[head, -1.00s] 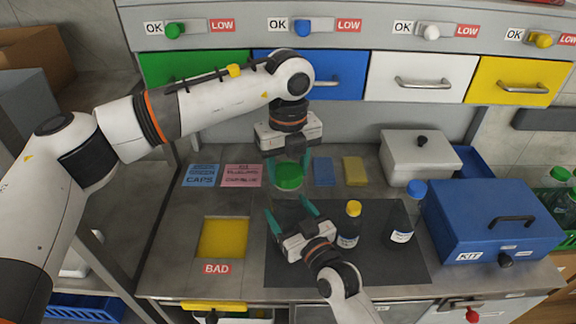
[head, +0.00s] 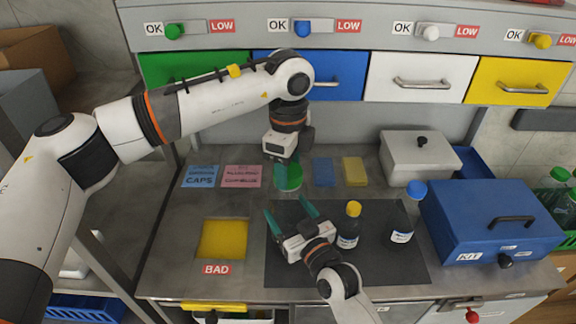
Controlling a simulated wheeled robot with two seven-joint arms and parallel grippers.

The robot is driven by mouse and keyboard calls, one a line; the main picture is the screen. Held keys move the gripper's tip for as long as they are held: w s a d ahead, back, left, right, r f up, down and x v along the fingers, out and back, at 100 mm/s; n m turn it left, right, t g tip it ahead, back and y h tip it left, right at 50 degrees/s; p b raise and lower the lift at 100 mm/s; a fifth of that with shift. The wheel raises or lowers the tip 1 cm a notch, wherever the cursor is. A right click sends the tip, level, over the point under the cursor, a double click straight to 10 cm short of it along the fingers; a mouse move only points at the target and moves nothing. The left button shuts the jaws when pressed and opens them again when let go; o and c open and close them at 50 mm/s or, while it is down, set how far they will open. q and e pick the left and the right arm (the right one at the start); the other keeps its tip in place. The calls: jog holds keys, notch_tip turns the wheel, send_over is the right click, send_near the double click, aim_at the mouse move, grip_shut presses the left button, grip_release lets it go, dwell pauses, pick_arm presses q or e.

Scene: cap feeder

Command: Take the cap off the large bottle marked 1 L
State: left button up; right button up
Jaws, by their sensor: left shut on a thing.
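A wide green cap (head: 294,178) shows below my left gripper (head: 287,175), near the back of the counter. The left gripper points down and is shut on the green cap, its fingers seen nearly one behind the other. Whatever is under the cap is hidden, and no 1 L mark is readable.
A blue kit box (head: 447,222) and a white lidded box (head: 400,160) take up the right side. Blue and yellow pads (head: 354,171) lie behind the mat. A yellow BAD recess (head: 223,239) is at left. The mat's front part (head: 390,268) is clear.

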pick_arm(q)
jog(key=shift+r, duration=0.15)
pick_arm(e)
jog(key=shift+f, duration=0.1)
pick_arm(q)
jog(key=shift+r, duration=0.95)
jog(key=shift+r, duration=2)
pick_arm(e)
jog(key=o, duration=2)
jog(key=shift+c, duration=0.2)
pick_arm(q)
notch_tip(320, 180, down, 2)
jog(key=shift+b, duration=0.95)
pick_arm(e)
jog(key=v, duration=1.2)
